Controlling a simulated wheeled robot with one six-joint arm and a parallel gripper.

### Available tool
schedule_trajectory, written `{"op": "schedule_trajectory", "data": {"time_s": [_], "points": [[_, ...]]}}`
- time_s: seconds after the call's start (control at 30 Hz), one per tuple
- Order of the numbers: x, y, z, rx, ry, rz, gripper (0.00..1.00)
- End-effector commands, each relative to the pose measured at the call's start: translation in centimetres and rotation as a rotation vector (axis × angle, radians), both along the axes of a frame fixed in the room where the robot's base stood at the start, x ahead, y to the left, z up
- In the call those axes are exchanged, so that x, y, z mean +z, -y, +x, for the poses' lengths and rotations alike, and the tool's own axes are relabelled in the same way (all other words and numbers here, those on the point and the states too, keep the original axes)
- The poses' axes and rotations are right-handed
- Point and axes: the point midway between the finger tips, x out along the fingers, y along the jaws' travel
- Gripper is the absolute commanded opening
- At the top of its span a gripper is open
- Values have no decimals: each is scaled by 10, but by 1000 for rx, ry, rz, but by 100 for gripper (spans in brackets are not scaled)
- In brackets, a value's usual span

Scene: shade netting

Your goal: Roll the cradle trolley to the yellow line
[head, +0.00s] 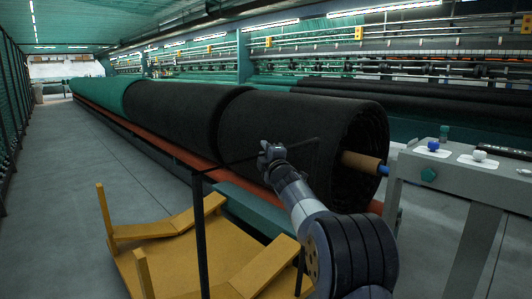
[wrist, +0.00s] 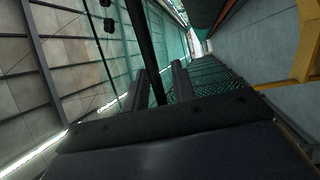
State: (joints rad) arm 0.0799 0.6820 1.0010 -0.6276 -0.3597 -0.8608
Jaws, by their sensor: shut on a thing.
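The cradle trolley (head: 190,262) is a low yellow frame with sloped cradle blocks and upright yellow posts, at the bottom of the head view. A dark push handle (head: 201,235) rises from its near side, with a thin bar across the top. My gripper (head: 266,153) is shut on that handle bar. In the wrist view the dark bar (wrist: 146,45) runs between my fingers (wrist: 161,88), and a yellow part of the trolley (wrist: 308,45) shows at the right. I see no yellow line on the floor in either view.
Large rolls of black netting (head: 275,125) and green netting (head: 100,93) lie along a red rail (head: 150,143) beyond the trolley. A grey control console (head: 460,185) stands at the right. The grey floor (head: 60,180) at the left is clear, up to a mesh fence (head: 10,90).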

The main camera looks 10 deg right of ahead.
Motion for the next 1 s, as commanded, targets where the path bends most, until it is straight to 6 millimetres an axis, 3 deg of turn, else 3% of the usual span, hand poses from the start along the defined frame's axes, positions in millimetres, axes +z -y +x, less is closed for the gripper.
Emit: {"op": "schedule_trajectory", "data": {"time_s": [0.27,0.3,0.53,0.83,1.0], "points": [[1,-1,1,2,1,1,0],[1,-1,1,2,1,1,28],[1,-1,1,1,2,1,47],[1,0,-2,1,2,1,47],[-2,2,-15,1,2,2,47]]}}
